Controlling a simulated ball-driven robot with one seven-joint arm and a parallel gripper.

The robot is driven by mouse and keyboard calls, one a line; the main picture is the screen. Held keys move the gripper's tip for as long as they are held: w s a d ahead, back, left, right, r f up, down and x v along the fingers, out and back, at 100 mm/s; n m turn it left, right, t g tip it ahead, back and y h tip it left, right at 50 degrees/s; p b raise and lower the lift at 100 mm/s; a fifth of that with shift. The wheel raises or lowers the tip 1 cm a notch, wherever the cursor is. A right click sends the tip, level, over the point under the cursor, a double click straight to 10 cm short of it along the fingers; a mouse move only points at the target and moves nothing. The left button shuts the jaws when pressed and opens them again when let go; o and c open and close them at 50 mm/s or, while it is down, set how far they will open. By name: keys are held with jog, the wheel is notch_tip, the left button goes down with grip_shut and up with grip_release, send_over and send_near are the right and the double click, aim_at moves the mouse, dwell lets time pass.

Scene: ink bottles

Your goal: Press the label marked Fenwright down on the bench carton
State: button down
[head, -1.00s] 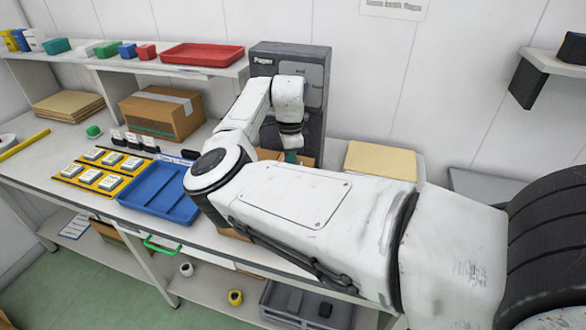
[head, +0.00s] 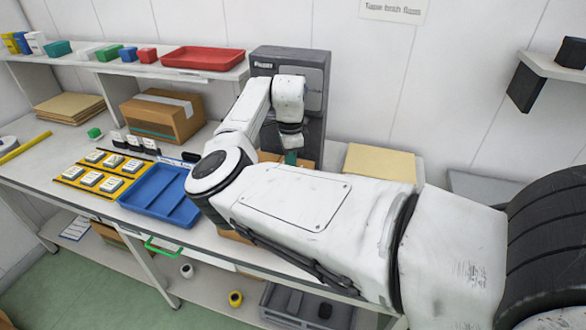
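My gripper (head: 291,157) is at the end of my arm, in front of the dark grey machine. A teal piece shows at its tip, and my arm hides most of the fingers, so I cannot tell whether it is open or shut. Brown cardboard (head: 306,162) shows beside the gripper tip, and more brown shows below my arm (head: 234,236). This looks like a carton on the bench, mostly hidden by my arm. A taped cardboard box (head: 163,132) stands further left at the back. No label marked Fenwright can be read.
Yellow trays (head: 84,187) with several white-topped items and a blue tray (head: 160,197) lie left of my arm. The grey machine (head: 312,120) rises behind my gripper. A tan stack (head: 380,162) lies to the right.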

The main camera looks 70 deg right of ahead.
jog(key=shift+r+p, duration=2)
jog(key=shift+r, duration=0.75)
